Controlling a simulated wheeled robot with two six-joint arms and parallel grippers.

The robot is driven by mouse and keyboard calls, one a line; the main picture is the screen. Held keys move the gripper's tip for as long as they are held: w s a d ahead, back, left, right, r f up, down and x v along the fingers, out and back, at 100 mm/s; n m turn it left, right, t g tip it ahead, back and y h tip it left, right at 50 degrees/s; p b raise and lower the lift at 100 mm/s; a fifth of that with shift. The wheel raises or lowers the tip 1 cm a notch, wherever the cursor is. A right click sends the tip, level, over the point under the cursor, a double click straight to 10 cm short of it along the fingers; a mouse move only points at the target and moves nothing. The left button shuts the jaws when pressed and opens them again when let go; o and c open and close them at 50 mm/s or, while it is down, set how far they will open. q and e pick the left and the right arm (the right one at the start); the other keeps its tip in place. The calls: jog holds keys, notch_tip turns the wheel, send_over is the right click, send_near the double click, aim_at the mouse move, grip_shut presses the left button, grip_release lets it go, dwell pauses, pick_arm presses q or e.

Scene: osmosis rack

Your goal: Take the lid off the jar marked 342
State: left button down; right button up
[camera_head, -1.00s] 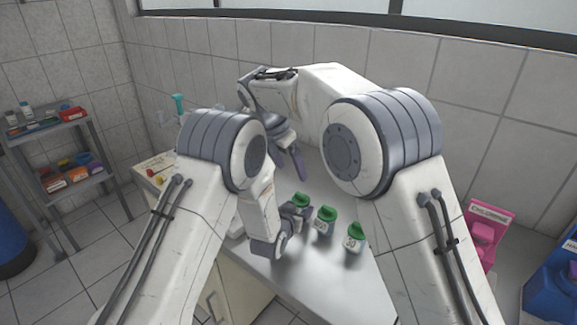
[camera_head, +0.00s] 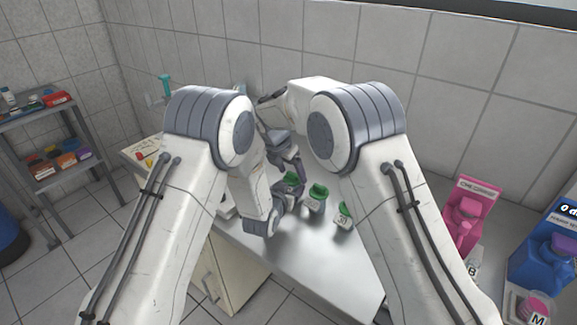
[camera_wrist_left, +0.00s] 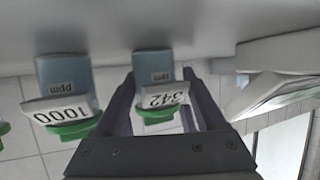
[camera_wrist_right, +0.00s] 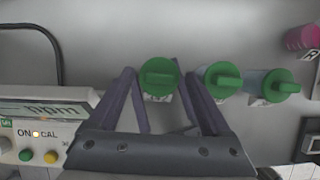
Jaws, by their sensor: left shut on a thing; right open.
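The jar marked 342 (camera_wrist_left: 153,68) shows upside down in the left wrist view, with its label and green lid. My left gripper (camera_wrist_left: 159,84) is shut on this jar, one finger on each side. In the head view the jar's green lid (camera_head: 291,179) shows at the left end of a row of jars, and the grippers partly hide its body. My right gripper (camera_wrist_right: 158,76) is open above the jar. In the right wrist view the green lid (camera_wrist_right: 159,78) lies between its fingers, with gaps at the sides.
A green-lidded jar (camera_head: 316,198) stands close beside it, and another (camera_head: 344,214) farther right. The neighbour marked 1000 (camera_wrist_left: 62,90) shows in the left wrist view. A meter with buttons (camera_wrist_right: 38,135) is at the left of the right wrist view. Pink (camera_head: 470,215) and blue (camera_head: 546,250) containers stand right.

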aim_at(291, 174)
grip_shut()
jog(key=shift+r, duration=0.15)
dwell(0.8)
jog(key=shift+r, duration=1)
jog(key=shift+r, duration=2.05)
pick_arm(q)
grip_release()
